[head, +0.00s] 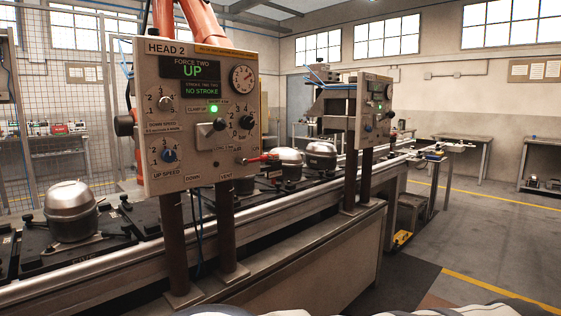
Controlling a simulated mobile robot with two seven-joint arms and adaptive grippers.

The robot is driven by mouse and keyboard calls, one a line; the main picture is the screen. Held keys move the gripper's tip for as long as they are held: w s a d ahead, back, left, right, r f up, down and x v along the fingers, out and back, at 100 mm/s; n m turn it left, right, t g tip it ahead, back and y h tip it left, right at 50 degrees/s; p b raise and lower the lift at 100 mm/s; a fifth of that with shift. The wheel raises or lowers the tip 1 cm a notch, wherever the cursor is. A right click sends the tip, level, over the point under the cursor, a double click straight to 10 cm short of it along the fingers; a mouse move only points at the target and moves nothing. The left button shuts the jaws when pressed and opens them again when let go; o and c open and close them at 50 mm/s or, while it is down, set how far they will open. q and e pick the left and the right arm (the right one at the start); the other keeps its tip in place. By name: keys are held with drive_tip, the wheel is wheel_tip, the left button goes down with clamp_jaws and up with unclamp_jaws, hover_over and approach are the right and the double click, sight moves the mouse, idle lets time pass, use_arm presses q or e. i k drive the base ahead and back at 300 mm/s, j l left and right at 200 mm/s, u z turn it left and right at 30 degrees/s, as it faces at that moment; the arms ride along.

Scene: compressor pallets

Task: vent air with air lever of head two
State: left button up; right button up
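The head two panel (200,120) stands on two dark posts, marked HEAD 2, with a screen (196,77) reading FORCE TWO UP and NO STROKE. A small lever with a red handle (264,158) sits at the panel's lower right edge, lying roughly level. A VENT label (225,178) is below and left of it. A green light (214,108) is lit above a black knob lever (218,124) mid-panel. Neither gripper shows; only pale parts of my own body appear at the bottom edge.
A second similar panel (374,110) stands farther right. Behind the panels runs a conveyor with dark pallets and silver compressors, one at left (72,210). A metal rail and bench (330,250) front the line. The floor at right (480,230) is clear.

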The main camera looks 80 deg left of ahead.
sight(264, 158)
drive_tip(key=u, duration=2.7)
